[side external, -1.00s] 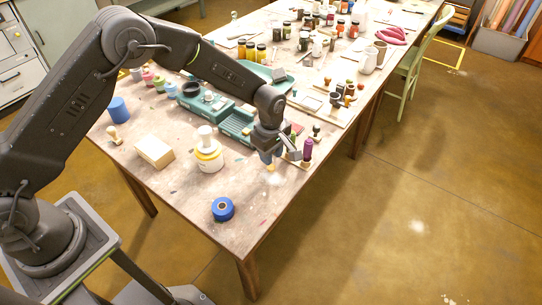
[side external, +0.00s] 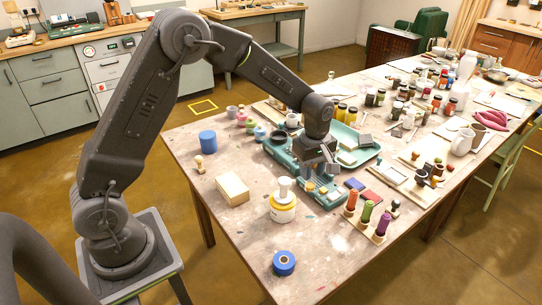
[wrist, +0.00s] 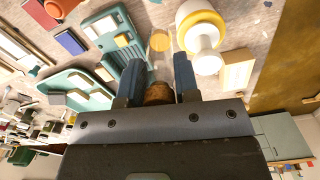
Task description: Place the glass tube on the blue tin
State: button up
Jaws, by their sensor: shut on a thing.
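The glass tube (wrist: 159,46) is clear, with a brown cork (wrist: 158,93) at the end nearest my palm. In the wrist view it lies between the two blue fingers of my gripper (wrist: 158,74), which are shut on it. In the side view my gripper (side external: 318,172) is above the near end of the teal tray, and the tube is too small to make out clearly. The blue tin (side external: 207,143) is a plain blue cylinder standing upright on the left part of the table, well left of my gripper. It does not show in the wrist view.
A white and yellow jar (side external: 283,208) and a wooden block (side external: 232,189) stand between my gripper and the table's left edge. A blue tape roll (side external: 284,263) lies in front. A rack of stamps (side external: 365,221) is at right. A wooden stamp (side external: 199,163) stands near the tin.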

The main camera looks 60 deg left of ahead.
jog(key=w+a+r+n, duration=0.1)
jog(key=a+n, duration=0.1)
jog(key=a, duration=0.4)
jog(key=w+a+n, duration=0.2)
jog(key=a+n, duration=0.1)
jog(key=a, duration=0.4)
jog(key=n, duration=1.3)
send_over(207, 134)
jog(key=shift+f, duration=2.15)
jog(key=shift+f, duration=0.2)
jog(key=o, duration=0.9)
